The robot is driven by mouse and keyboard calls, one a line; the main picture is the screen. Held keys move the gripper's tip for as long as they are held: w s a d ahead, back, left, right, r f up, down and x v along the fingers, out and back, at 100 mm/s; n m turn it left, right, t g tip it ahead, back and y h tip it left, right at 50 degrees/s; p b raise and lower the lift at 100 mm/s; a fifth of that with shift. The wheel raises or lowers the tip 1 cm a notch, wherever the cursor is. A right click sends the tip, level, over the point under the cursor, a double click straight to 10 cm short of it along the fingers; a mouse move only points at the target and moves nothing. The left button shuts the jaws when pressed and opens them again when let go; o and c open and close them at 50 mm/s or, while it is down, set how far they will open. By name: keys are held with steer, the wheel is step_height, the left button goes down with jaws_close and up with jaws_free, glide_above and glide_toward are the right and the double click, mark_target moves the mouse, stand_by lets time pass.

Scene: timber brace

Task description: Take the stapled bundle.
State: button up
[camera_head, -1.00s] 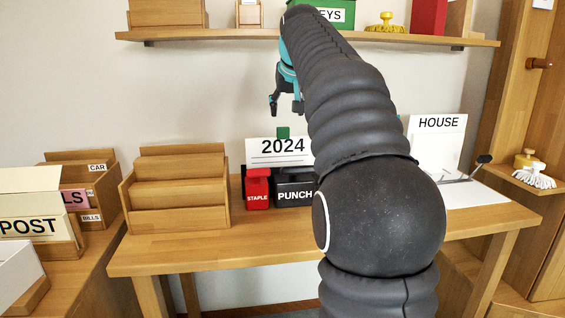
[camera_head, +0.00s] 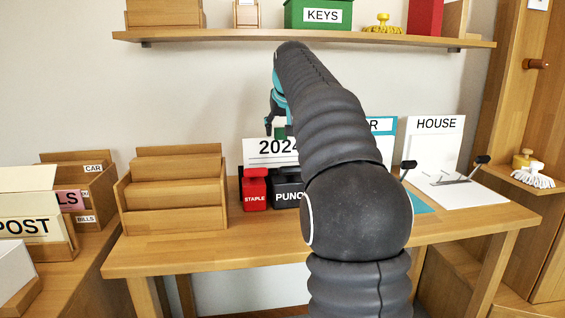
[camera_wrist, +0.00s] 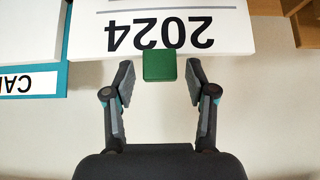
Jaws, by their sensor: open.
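A white sheet or bundle marked 2024 (camera_head: 262,160) stands upright behind the stapler and punch on the desk. A green tab (camera_head: 280,132) sticks up from its top edge. In the wrist view the bundle (camera_wrist: 225,38) appears upside down, with its green tab (camera_wrist: 160,65) between the two fingers. My gripper (camera_head: 278,122) hangs over the tab in the head view, and its fingers (camera_wrist: 159,78) are open with a gap on each side of the tab. My arm hides the bundle's right part in the head view. I cannot see a staple.
A red stapler (camera_head: 254,190) and black punch (camera_head: 287,194) stand in front of the bundle. A wooden tiered holder (camera_head: 175,205) is left, and a HOUSE sheet (camera_head: 436,145) with a clip board is right. A shelf (camera_head: 200,36) runs above my arm.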

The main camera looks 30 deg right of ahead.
jaws_close()
steer(key=shift+r+p, duration=1.3)
steer(key=shift+r, duration=0.4)
step_height(320, 180, up, 8)
steer(key=shift+f, duration=0.2)
stand_by(1.0)
stand_by(0.4)
